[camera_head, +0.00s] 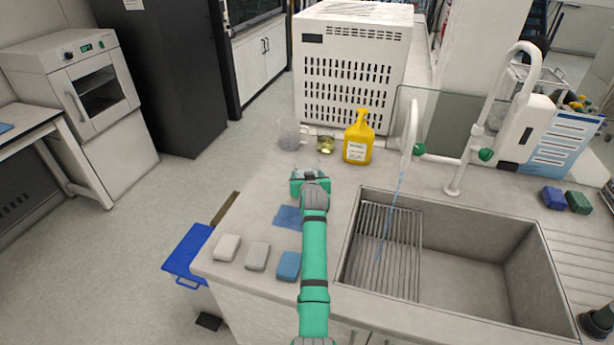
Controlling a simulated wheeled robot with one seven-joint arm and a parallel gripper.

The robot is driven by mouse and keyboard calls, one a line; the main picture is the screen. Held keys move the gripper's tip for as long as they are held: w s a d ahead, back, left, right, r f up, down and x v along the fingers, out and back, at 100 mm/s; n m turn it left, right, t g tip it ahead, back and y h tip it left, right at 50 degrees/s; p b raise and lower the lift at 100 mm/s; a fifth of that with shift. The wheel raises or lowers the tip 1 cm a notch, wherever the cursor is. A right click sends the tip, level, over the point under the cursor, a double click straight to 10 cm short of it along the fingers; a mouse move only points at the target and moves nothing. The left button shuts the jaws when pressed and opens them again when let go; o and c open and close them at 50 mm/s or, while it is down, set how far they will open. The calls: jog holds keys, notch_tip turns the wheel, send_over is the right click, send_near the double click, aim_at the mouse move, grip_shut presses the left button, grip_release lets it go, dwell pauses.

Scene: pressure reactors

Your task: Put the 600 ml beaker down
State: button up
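My gripper (312,175) is above the counter (337,205), left of the sink, with my green arm reaching away from the camera. A faint clear shape, perhaps the 600 ml beaker (325,172), shows at the fingertips. The fingers are too small and hidden by my wrist to tell whether they are shut on it. I cannot tell whether that clear shape touches the counter. Behind it stand a clear glass vessel (289,138) and a small glass vessel with yellow liquid (325,145), close together.
The sink (480,245) with a wire rack (385,250) is right of my arm. Several sponges (256,256) and a blue cloth (287,217) lie at left.

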jog(key=shift+r, duration=0.1)
jog(key=o, duration=1.2)
jog(key=shift+f, duration=0.2)
jog(key=shift+r, duration=0.1)
jog(key=shift+s+r, duration=0.2)
jog(key=shift+s, duration=0.25)
jog(key=v, duration=1.1)
